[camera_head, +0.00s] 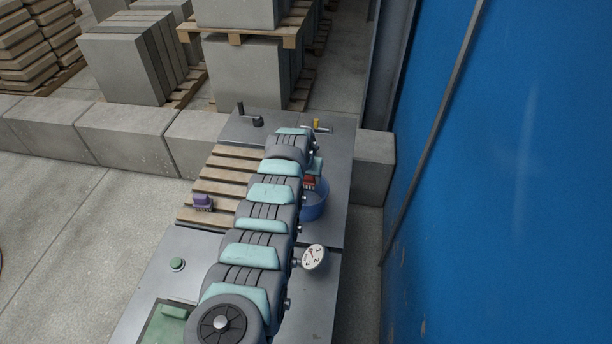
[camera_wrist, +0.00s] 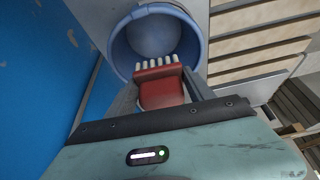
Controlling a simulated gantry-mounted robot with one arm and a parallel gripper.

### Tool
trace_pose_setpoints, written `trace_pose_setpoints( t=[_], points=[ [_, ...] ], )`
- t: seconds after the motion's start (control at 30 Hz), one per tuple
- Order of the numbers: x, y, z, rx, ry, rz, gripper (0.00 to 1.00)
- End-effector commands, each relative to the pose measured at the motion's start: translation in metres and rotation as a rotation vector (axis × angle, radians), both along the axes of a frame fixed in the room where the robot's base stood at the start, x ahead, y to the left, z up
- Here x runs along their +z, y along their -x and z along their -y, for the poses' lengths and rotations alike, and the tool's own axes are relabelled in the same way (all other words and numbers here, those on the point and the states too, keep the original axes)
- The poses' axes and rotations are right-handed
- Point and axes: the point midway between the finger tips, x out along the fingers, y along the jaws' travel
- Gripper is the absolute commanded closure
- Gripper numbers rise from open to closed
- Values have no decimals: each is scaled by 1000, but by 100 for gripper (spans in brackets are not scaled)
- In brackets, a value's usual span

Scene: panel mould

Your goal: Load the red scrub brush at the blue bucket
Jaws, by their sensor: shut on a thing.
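The red scrub brush (camera_wrist: 162,86) has pale bristles that point toward the blue bucket in the wrist view. My gripper (camera_wrist: 160,92) is shut on the brush, with one finger on each side of it. The blue bucket (camera_wrist: 193,38) is round and open, and its inside looks empty in the wrist view. The brush overlaps the bucket's near rim there; I cannot tell its height over the bucket. In the head view the bucket (camera_head: 316,207) stands to the right of my arm, partly hidden, with the brush (camera_head: 309,182) at its far side.
A slatted wooden pallet (camera_head: 228,178) lies left of my arm, with a purple brush (camera_head: 202,202) on it. A white dial gauge (camera_head: 314,257) stands nearer than the bucket. A yellow-handled part (camera_head: 317,125) and a dark post (camera_head: 250,119) stand at the far end. A blue wall (camera_head: 500,180) is at right.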

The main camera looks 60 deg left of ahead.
Motion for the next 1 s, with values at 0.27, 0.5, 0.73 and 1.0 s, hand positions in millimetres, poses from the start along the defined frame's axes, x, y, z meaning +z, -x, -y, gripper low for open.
trace_pose_setpoints(
  t=[0.27,0.5,0.73,1.0],
  points=[
    [-32,0,-1,2,-1,2,71],
    [-56,0,0,0,-1,1,71],
    [-71,0,-1,0,-2,1,71],
    [-72,0,-1,1,-1,0,71]
  ],
)
